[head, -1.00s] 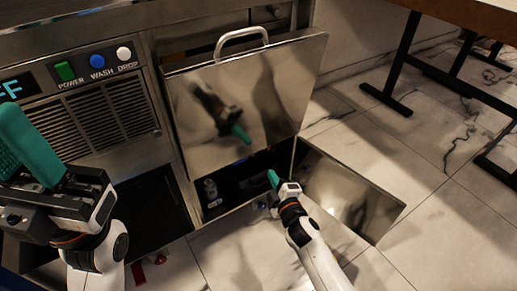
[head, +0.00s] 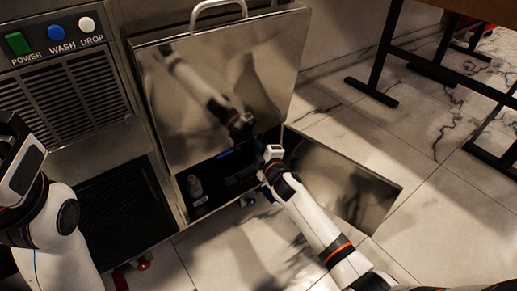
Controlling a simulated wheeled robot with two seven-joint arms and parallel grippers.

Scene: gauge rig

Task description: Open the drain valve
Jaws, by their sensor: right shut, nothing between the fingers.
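I cannot clearly make out the drain valve. A dark low bay (head: 215,180) is open under the steel door of the machine, with a small grey fitting (head: 195,187) at its left and a blue part (head: 226,153) at its back. My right gripper (head: 271,152) is at the right side of this bay, below the door's lower edge. Its fingers are largely hidden, and it is shut with nothing held. My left gripper (head: 20,160) is at the left edge, its fingers out of the picture. Small red parts (head: 143,263) sit low by the cabinet's foot; I cannot tell what they are.
The steel door (head: 225,80) with a bar handle (head: 218,8) mirrors my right arm. A low steel panel (head: 345,190) stands out to the right of the bay. Green, blue and white buttons (head: 56,33) are at upper left. Black table legs (head: 385,50) stand at right; the tiled floor between is clear.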

